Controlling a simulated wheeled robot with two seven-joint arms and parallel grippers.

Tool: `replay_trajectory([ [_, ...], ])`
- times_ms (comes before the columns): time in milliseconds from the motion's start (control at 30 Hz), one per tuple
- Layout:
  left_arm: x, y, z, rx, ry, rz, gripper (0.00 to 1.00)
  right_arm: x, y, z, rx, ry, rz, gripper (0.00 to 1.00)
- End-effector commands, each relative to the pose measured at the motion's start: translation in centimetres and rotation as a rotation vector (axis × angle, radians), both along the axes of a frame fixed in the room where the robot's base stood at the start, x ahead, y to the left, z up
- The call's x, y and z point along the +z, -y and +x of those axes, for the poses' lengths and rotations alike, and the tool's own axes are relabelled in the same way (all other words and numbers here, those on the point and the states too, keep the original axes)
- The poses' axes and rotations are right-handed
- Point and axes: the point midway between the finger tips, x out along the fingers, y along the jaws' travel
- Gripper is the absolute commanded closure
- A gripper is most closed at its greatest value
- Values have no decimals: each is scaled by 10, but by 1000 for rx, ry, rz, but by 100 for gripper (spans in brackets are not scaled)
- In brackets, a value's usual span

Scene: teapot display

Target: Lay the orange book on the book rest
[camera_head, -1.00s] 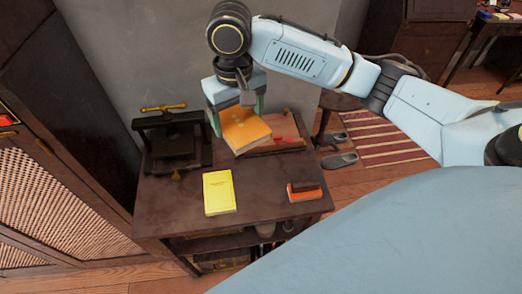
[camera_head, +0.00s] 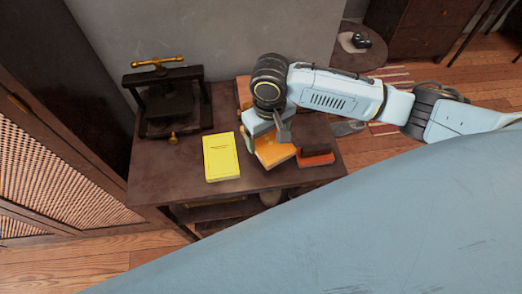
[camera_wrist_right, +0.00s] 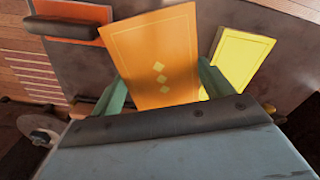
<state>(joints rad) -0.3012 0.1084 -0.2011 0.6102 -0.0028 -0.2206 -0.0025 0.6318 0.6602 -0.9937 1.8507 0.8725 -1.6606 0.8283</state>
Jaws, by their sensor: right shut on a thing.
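The orange book (camera_head: 274,154) is held in my right gripper (camera_head: 266,140), above the table's right half. In the right wrist view the orange book (camera_wrist_right: 158,58) shows its cover with yellow diamonds, between the green fingers of my right gripper (camera_wrist_right: 163,88). A brown wooden piece at the table's back, which looks like the book rest (camera_head: 243,92), is mostly hidden behind my right wrist. My left gripper is not in view.
A yellow book (camera_head: 221,157) lies left of the orange one. A red-orange book (camera_head: 317,160) with a dark brown block (camera_head: 311,132) on it is at right. A dark press with a brass handle (camera_head: 168,95) stands back left on the dark table (camera_head: 160,180).

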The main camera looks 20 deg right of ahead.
Motion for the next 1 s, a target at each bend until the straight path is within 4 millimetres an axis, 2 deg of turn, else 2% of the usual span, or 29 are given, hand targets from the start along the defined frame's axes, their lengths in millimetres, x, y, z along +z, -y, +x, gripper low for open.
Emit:
replay_trajectory([
  [167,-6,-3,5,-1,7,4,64,-19,0,0,-1,0,1,50],
  [400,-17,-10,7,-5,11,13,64,-57,0,0,1,0,1,50],
  [600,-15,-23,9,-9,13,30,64,-58,0,0,1,1,1,50],
  [800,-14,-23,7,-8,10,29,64,-60,0,0,0,0,1,50],
  [833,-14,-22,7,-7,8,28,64,-60,0,0,1,1,1,17],
  [967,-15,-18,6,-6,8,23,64,-60,0,0,1,1,1,0],
  [1000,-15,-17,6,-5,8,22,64,-60,0,0,1,1,1,0],
])
